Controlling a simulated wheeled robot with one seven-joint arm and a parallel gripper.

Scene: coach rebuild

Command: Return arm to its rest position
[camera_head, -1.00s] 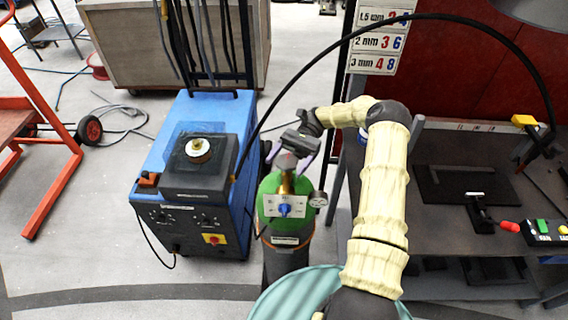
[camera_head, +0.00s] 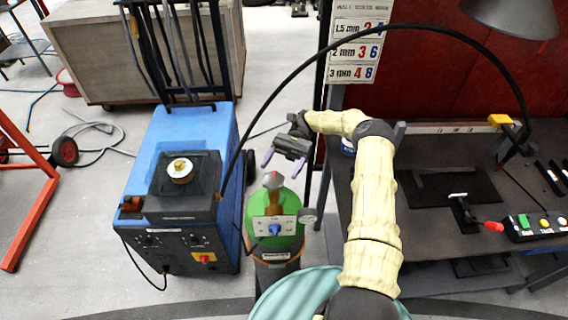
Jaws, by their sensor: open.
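My arm, in a cream ribbed sleeve, rises from the bottom centre and bends left at a dark elbow. My gripper (camera_head: 284,166) is at its end, dark with two purple-tipped fingers set apart.
A blue welding machine (camera_head: 213,150) stands left of the cylinder. A dark workbench (camera_head: 420,225) is on the right, with a red-handled lever (camera_head: 492,226) and a button box (camera_head: 535,226). A black cable arches overhead.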

